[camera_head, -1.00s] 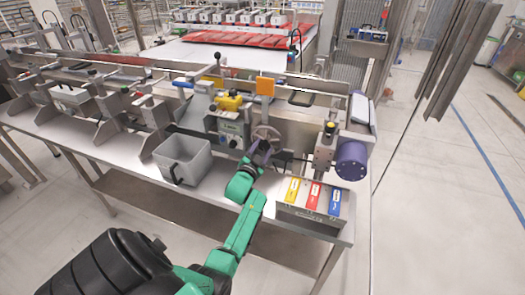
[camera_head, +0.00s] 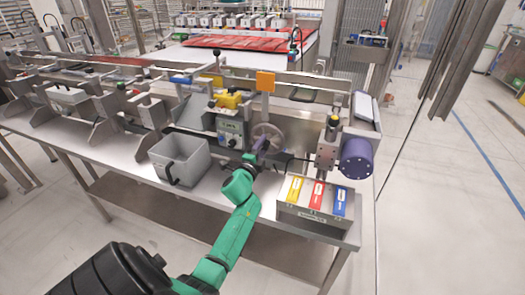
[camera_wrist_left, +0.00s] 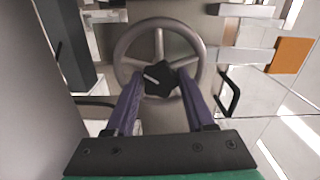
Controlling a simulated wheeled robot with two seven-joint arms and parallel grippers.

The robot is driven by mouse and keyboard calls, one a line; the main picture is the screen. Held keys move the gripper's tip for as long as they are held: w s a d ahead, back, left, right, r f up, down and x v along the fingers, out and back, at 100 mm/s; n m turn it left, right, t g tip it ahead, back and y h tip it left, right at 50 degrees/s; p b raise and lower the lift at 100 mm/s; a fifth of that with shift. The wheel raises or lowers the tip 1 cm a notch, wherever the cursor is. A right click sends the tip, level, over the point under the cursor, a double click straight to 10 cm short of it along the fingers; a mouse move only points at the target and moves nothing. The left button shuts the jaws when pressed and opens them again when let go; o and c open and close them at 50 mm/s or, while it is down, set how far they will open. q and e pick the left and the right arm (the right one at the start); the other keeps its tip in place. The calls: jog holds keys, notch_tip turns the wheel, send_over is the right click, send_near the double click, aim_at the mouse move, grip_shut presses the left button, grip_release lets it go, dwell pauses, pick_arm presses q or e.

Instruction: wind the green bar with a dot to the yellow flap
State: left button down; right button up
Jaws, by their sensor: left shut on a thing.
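A grey handwheel (camera_head: 268,126) sits on the front of the machine. In the left wrist view the same wheel (camera_wrist_left: 160,24) has several spokes and a black star-shaped knob (camera_wrist_left: 155,84). My left gripper (camera_head: 262,146) is at the wheel, its purple fingers shut on the black knob. The fingers hide part of the hub and lower rim. A small yellow piece (camera_head: 218,81) stands on the rail left of the wheel and may be the yellow flap. I cannot make out a green bar with a dot. My right gripper is not in view.
An orange flap (camera_head: 265,81) hangs above the wheel. A grey bin (camera_head: 203,158) stands at the left. A box with yellow, red and blue labels (camera_head: 298,212) and a purple motor (camera_head: 356,157) are at the right. A rail (camera_head: 120,65) runs above the bench.

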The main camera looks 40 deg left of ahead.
pick_arm(q)
jog(key=shift+f+m+b, duration=0.15)
jog(key=shift+m+b, duration=0.25)
jog(key=shift+m, duration=0.6)
jog(key=shift+c, duration=1.3)
grip_release()
jog(key=shift+s, duration=0.15)
jog(key=v, duration=1.4)
jog(key=shift+s, duration=0.2)
jog(key=shift+d, duration=0.15)
